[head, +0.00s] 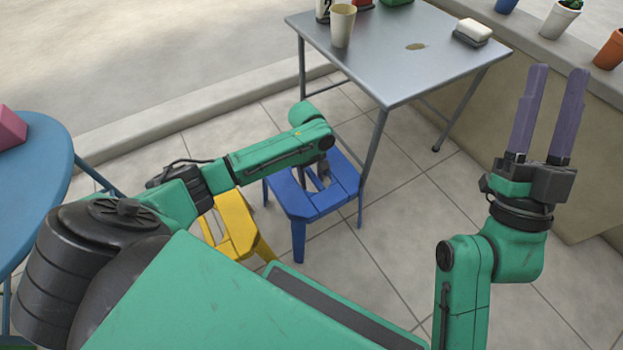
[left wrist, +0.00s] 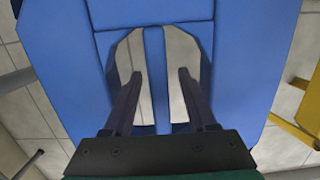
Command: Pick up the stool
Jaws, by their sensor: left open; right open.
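The blue stool (head: 330,200) stands upright on the tiles beside the metal table. Its seat has a cut-out with a narrow bar across the middle. My left gripper (head: 322,175) points down at this seat, partly hidden by its own arm in the head view. In the left wrist view the blue seat (left wrist: 60,50) fills most of the picture. There my left gripper (left wrist: 160,74) is open, with its fingers over the cut-out and one on each side of the bar. I cannot tell how deep they reach. My right gripper (head: 558,70) is open, empty and raised at the right.
A yellow stool (head: 237,222) stands close left of the blue one, partly behind my arm. The grey metal table (head: 385,60) bears a cup (head: 342,25) and a soap-like block (head: 474,29). A blue round table (head: 40,165) is at the left. Floor right of the blue stool is clear.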

